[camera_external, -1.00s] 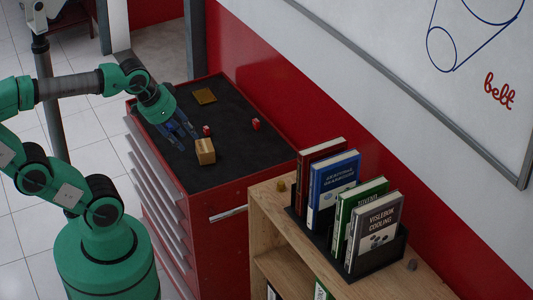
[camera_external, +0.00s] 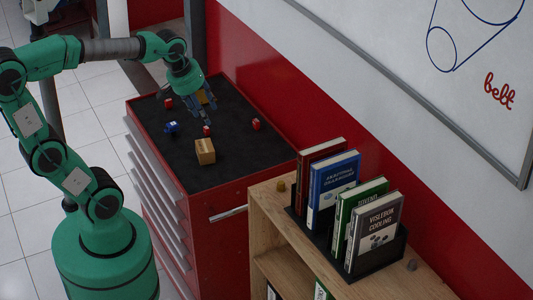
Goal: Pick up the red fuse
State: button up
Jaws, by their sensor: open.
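Three small red pieces lie on the black top of the red tool cabinet. One red piece (camera_external: 206,130) is near the middle, one red piece (camera_external: 256,124) is at the right, and one red piece (camera_external: 168,103) is at the back left. They are too small to tell which is the fuse. My gripper (camera_external: 202,121) points down over the cabinet top, open and empty. Its fingertips are close to the middle red piece, just behind and above it in the picture. I cannot tell how high they are.
A cardboard-brown box (camera_external: 205,152) stands in front of the middle red piece. A small blue piece (camera_external: 171,128) lies at the left. A flat golden-brown piece (camera_external: 203,97) is partly hidden behind my gripper. The cabinet top (camera_external: 245,160) is clear at the front right.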

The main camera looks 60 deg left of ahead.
jog(key=w+a+f+n+g+p, duration=0.1)
jog(key=w+a+n+p, duration=0.1)
jog(key=w+a+n, duration=0.6)
jog(key=n+g+p, duration=0.3)
jog(key=n+p, duration=0.4)
jog(key=n, duration=1.3)
send_over(209, 128)
notch_tip(209, 128, down, 19)
jog(key=shift+h, duration=0.3)
jog(key=shift+d+f, duration=0.1)
jog(key=shift+f, duration=4.15)
jog(key=shift+f, duration=0.1)
